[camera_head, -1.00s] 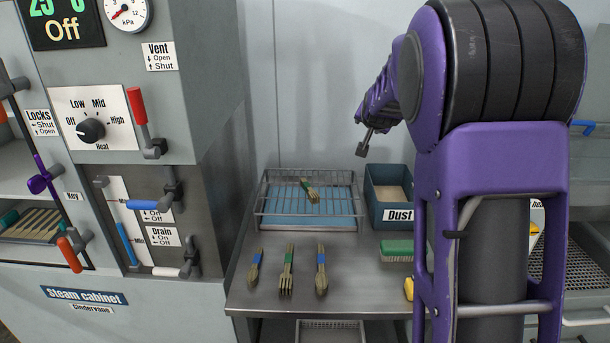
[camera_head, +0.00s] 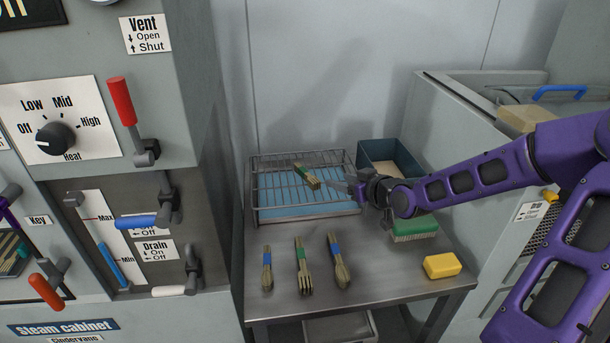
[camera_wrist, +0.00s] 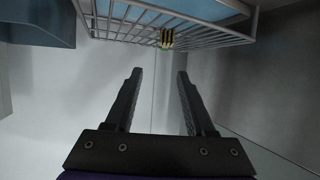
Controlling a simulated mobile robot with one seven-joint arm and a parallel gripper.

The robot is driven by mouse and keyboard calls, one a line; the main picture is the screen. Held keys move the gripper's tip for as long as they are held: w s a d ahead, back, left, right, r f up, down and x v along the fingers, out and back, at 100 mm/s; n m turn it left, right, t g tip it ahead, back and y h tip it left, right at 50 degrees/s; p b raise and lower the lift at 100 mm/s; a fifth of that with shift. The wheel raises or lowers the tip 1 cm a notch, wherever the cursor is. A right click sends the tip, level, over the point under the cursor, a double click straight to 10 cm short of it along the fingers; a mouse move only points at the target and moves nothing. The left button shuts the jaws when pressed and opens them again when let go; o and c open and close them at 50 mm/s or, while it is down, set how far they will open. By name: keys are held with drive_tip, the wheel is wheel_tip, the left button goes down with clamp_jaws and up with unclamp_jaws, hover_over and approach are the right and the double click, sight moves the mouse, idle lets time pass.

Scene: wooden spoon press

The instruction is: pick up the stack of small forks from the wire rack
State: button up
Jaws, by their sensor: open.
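The stack of small forks (camera_head: 307,176), wooden with a green band, lies on the wire rack (camera_head: 262,215) over a blue tray. In the wrist view the stack (camera_wrist: 166,40) shows at the top, on the rack's bars (camera_wrist: 120,28). My gripper (camera_head: 352,184) is beside the rack's right side, to the right of the stack and apart from it. In the wrist view my gripper (camera_wrist: 157,75) has its two fingers spread, with nothing between them.
Three banded utensil stacks lie on the metal table: one with a blue band (camera_head: 267,268), a green-banded fork stack (camera_head: 303,265) and another blue-banded one (camera_head: 339,262). A dark bin (camera_head: 378,153), green brush (camera_head: 415,227) and yellow block (camera_head: 442,265) are close by. The steam cabinet stands left.

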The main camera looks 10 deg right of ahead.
sight(308, 174)
drive_tip(key=x, duration=0.4)
drive_tip(key=b+x, duration=0.1)
drive_tip(key=x, duration=0.3)
drive_tip(key=b+x, duration=0.1)
drive_tip(key=x, duration=0.3)
drive_tip(key=shift+a+r, duration=0.15)
drive_tip(key=shift+r, duration=0.2)
drive_tip(key=shift+s+a+x, duration=0.1)
drive_tip(key=shift+a+x, duration=0.05)
drive_tip(key=shift+x, duration=1.2)
drive_tip(key=shift+s+a+x, duration=0.1)
drive_tip(key=shift+a+x, duration=0.05)
drive_tip(key=shift+x, duration=1.15)
drive_tip(key=shift+f, duration=0.2)
clamp_jaws()
